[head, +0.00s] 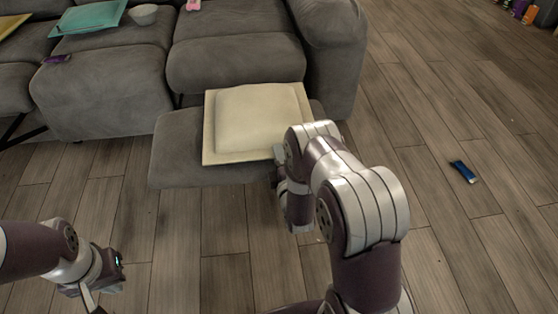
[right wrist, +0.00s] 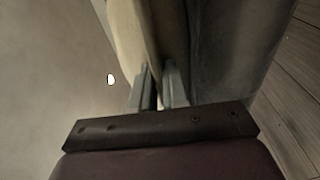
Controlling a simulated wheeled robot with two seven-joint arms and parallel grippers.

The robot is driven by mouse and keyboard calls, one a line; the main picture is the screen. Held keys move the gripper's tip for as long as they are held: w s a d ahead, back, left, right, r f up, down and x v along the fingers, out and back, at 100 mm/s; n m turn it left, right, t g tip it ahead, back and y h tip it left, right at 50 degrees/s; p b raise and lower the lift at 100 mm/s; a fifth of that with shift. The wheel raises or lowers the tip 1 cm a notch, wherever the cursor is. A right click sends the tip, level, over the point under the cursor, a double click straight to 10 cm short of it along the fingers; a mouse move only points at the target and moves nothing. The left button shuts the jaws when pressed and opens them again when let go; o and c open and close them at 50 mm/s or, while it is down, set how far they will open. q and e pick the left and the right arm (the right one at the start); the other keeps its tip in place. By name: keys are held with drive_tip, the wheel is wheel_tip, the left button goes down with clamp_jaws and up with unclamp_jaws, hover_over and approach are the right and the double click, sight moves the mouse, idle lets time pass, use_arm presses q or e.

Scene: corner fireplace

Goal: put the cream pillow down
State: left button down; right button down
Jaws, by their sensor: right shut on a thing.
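The cream pillow (head: 258,118) is square with a flat border and lies roughly level over the extended grey footrest (head: 175,150) of the sofa. Whether it rests on the footrest or is just above it, I cannot tell. My right gripper (head: 281,160) is shut on the pillow's near right edge, its fingers partly hidden by my arm. In the right wrist view, the two fingers (right wrist: 158,88) close on the edge of the cream pillow (right wrist: 132,35). My left gripper (head: 92,302) is low at the left, away from the pillow; its fingers are too unclear to judge.
The grey sofa (head: 235,60) runs along the back. A teal cushion (head: 88,17), a bowl (head: 143,14) and a purple item (head: 57,58) are on it. A dark blue packet (head: 463,171) lies on the wooden floor at right. Floor is clear in front of the footrest.

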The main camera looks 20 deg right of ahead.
drive_tip(key=shift+r, duration=0.15)
drive_tip(key=c, duration=1.1)
unclamp_jaws()
